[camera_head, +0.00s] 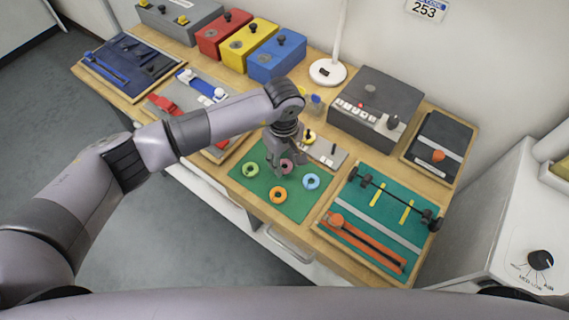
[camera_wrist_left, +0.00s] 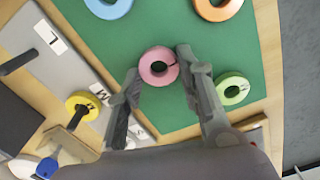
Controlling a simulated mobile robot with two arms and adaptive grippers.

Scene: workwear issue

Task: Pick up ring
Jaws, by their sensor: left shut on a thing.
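My left gripper (camera_head: 281,171) is over the green mat (camera_head: 302,207), its fingers pointing down. Its jaws are shut on a pink ring (camera_wrist_left: 149,75), one finger on each side, as the left wrist view shows. In the head view the pink ring (camera_head: 288,163) is partly hidden by the fingers. A green ring (camera_head: 244,171), an orange ring (camera_head: 271,196) and a blue ring (camera_head: 305,182) lie around it on the mat. A yellow ring (camera_head: 312,136) is on the grey lettered board (camera_head: 329,154) behind. My right gripper is not in view.
A teal tray (camera_head: 375,232) with an orange strap is right of the mat. A grey box with buttons (camera_head: 375,98) and a lamp base (camera_head: 327,72) stand behind. Red, yellow and blue boxes (camera_head: 276,57) line the back. A tray with straps (camera_head: 192,92) is left.

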